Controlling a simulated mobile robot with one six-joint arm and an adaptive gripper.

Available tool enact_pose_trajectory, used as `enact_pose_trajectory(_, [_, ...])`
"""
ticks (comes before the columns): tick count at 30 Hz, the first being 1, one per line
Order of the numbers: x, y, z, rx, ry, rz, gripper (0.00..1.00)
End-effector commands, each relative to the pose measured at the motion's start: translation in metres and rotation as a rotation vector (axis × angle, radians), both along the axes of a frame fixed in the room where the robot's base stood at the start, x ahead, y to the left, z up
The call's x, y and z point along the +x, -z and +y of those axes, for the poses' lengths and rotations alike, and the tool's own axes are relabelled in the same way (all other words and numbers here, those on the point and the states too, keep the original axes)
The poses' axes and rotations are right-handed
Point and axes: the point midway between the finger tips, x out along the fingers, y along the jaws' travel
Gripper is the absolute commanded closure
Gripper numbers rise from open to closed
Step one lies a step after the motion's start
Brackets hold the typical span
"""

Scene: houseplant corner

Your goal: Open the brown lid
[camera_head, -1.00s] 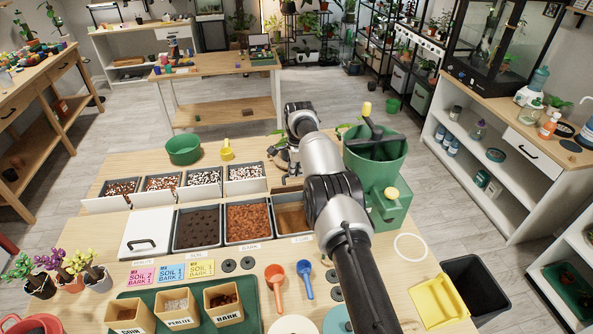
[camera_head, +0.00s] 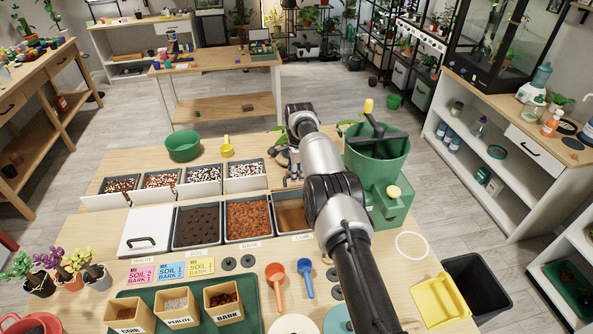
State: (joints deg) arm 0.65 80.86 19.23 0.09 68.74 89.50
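A flat brown surface (camera_head: 291,213) fills the frame of the rightmost front bin, partly behind my arm. I cannot tell whether it is the brown lid or the bin's contents. My gripper (camera_head: 289,168) is just behind this bin, low over the table near the back row of bins. It is small, dark and partly hidden by my arm, so its fingers do not show clearly. I see nothing clearly held in it.
A white lid (camera_head: 145,235) with a black handle covers the left front bin. Dark soil (camera_head: 198,227) and bark (camera_head: 248,219) bins are uncovered. A green machine (camera_head: 377,165) stands close right of my arm. A green pot (camera_head: 183,147) and yellow cup (camera_head: 227,148) stand behind.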

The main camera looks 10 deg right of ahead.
Motion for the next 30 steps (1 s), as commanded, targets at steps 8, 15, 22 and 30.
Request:
enact_pose_trajectory(8, [-0.001,-0.018,0.0,0.0,0.0,-0.004,0.69])
enact_pose_trajectory(15, [-0.012,-0.064,0.0,0.0,0.0,-0.005,0.69])
enact_pose_trajectory(22, [-0.02,-0.103,0.0,0.0,0.0,-0.003,0.69])
enact_pose_trajectory(30, [-0.024,-0.119,0.0,0.0,0.0,-0.001,0.69])
